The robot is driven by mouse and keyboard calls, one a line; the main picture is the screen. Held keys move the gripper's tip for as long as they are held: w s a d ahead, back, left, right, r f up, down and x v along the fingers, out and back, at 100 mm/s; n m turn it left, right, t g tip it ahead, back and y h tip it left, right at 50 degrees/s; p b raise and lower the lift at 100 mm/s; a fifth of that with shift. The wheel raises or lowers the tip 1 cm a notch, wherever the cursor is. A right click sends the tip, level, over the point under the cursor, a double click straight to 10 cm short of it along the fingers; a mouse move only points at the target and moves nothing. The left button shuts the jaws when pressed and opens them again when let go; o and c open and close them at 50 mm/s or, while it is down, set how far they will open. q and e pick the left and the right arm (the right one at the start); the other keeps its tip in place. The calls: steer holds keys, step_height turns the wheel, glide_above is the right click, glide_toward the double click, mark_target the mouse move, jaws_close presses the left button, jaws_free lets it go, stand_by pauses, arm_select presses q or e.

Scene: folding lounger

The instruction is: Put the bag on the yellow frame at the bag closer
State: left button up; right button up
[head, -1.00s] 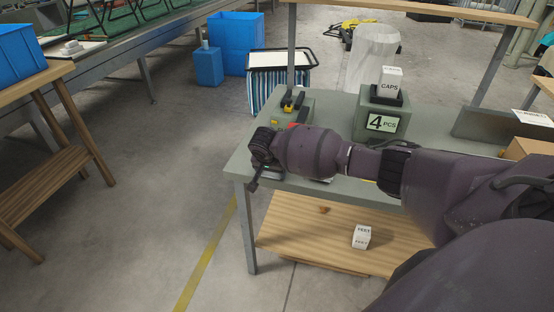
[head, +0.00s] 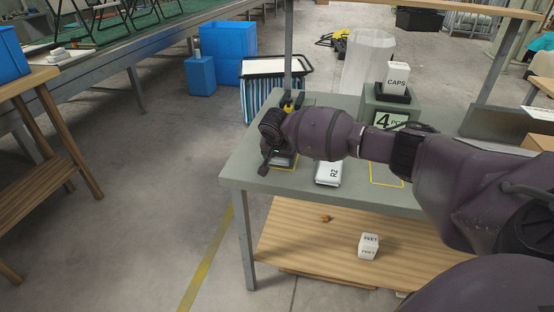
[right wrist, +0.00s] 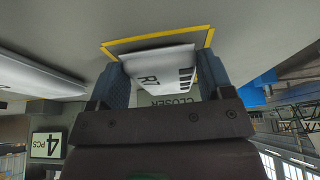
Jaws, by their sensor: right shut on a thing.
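The bag (right wrist: 160,62), white with dark lettering that seems to read R1 or R7, is between the two fingers of my right gripper (right wrist: 162,76) in the right wrist view. The gripper is shut on it. The yellow frame (right wrist: 150,40) is a line on the grey table top, seen around the bag's far end. The word CLOSER (right wrist: 172,102) is partly hidden by the bag. In the head view, my right gripper (head: 270,158) hangs over the frame (head: 288,167) near the table's left end. I cannot tell whether the bag touches the table. My left gripper is not in view.
A white bag marked R2 (head: 328,172) lies on the table (head: 240,172) right of my gripper. Farther right is another yellow frame (head: 386,184). A yellow-and-black device (head: 289,106) stands behind the gripper. A green block marked 4 PCS (head: 380,106) bears a CAPS box (head: 396,77).

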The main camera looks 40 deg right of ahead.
steer(key=shift+r, duration=0.1)
stand_by(0.3)
steer(key=o, duration=1)
